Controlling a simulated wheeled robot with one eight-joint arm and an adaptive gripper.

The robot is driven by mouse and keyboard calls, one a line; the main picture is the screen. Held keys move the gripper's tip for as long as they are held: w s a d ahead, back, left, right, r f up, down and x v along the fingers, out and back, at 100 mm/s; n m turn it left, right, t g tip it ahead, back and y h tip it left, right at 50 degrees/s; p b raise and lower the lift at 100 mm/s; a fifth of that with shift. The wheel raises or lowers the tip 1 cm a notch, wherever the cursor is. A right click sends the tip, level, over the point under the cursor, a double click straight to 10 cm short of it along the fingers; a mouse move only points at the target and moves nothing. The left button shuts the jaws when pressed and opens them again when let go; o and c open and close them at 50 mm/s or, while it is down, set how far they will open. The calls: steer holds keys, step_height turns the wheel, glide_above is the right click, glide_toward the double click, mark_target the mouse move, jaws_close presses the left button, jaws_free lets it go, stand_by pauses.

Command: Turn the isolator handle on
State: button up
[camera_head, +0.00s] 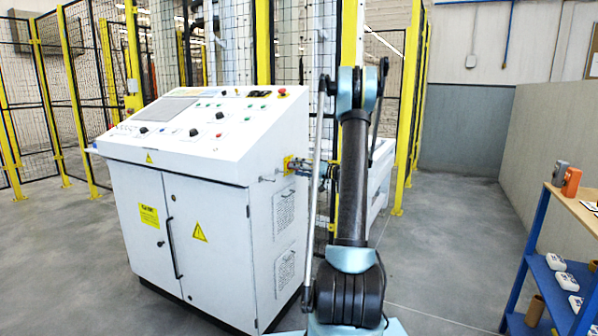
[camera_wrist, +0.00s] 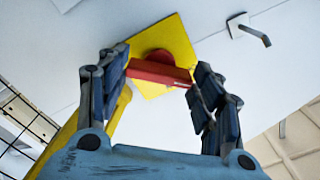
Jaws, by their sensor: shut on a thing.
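The red isolator handle (camera_wrist: 160,72) is a bar on a round red hub (camera_wrist: 158,56), in front of a yellow plate (camera_wrist: 178,40). In the wrist view the bar lies nearly level, a little lower at its right end. My gripper (camera_wrist: 160,84) has one finger at each end of the bar and is shut on it. In the head view the yellow plate (camera_head: 288,163) is on the right side wall of the white control cabinet (camera_head: 190,240). My gripper (camera_head: 306,168) reaches it from the right and hides the handle there.
A bent metal hook or handle (camera_wrist: 252,32) sticks out of the wall beside the plate. Yellow-posted mesh fencing (camera_head: 225,40) stands behind the cabinet. A blue-framed shelf (camera_head: 535,240) stands at the right. Grey floor (camera_head: 440,230) lies open between.

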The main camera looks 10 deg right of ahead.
steer(key=shift+m, duration=4.9)
steer(key=o, duration=0.8)
steer(key=shift+w+f, duration=0.1)
steer(key=v, duration=1.2)
